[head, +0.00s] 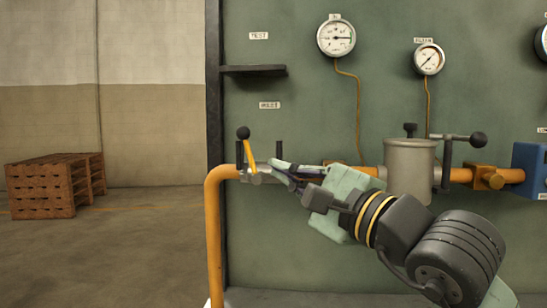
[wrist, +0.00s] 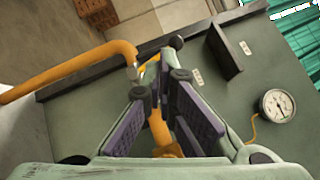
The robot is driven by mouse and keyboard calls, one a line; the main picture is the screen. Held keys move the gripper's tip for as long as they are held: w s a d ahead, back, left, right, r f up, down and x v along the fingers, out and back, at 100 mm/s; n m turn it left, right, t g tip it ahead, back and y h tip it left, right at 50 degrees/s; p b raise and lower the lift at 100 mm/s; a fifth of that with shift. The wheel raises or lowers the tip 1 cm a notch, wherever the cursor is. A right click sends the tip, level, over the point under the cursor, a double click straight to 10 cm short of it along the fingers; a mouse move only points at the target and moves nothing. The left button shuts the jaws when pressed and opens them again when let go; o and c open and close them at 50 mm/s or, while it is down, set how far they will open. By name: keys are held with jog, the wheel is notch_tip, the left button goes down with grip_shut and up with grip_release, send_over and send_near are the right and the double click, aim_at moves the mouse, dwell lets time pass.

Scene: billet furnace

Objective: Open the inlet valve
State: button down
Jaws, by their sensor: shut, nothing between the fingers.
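The valve on the left of the orange pipe has a lever (head: 250,155) that stands roughly upright, tilted slightly left, with a black ball knob (head: 243,133) on top. Its grey body (head: 256,176) sits in line with the pipe, under a small label that is hard to read. A dark round knob (wrist: 176,42) shows beyond my fingers in the wrist view. My gripper (head: 274,167) is shut and empty, just right of the lever and close to the pipe. In the wrist view my gripper (wrist: 160,85) hides part of the valve. I cannot tell whether it touches the valve.
The orange pipe (head: 214,240) bends down at the left. A grey cylinder (head: 409,168) and a second lever with a ball knob (head: 478,139) are to the right. A dark shelf (head: 253,70) and gauges (head: 336,37) are above. Pallets (head: 42,188) stand far left; the floor between is clear.

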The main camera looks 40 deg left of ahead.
jog(key=w+d+m+t+h, duration=0.1)
jog(key=w+d+t, duration=0.2)
jog(key=w+t, duration=0.1)
jog(key=p, duration=0.4)
send_near(241, 146)
jog(key=shift+w+a+r, duration=0.35)
jog(key=shift+w+r, duration=0.1)
jog(key=shift+w, duration=0.2)
jog(key=shift+w+a+r, duration=0.35)
jog(key=shift+w+r, duration=0.15)
jog(key=shift+w, duration=0.15)
jog(key=shift+w+a+r, duration=0.35)
jog(key=shift+w+r, duration=0.1)
jog(key=shift+w, duration=0.25)
jog(key=shift+s+a+r+n+g+h+p, duration=0.1)
jog(key=shift+s+a+n+g+h+p, duration=0.2)
jog(key=shift+n+g+h, duration=0.2)
jog(key=shift+s+a+n+g+h+p, duration=0.3)
jog(key=shift+s+a+n+h+p, duration=0.2)
jog(key=shift+a+n+h, duration=0.55)
jog(key=shift+s+a+n+g+h+p, duration=0.4)
jog(key=shift+a+n+h, duration=0.2)
jog(key=shift+n, duration=0.75)
jog(key=shift+a, duration=0.1)
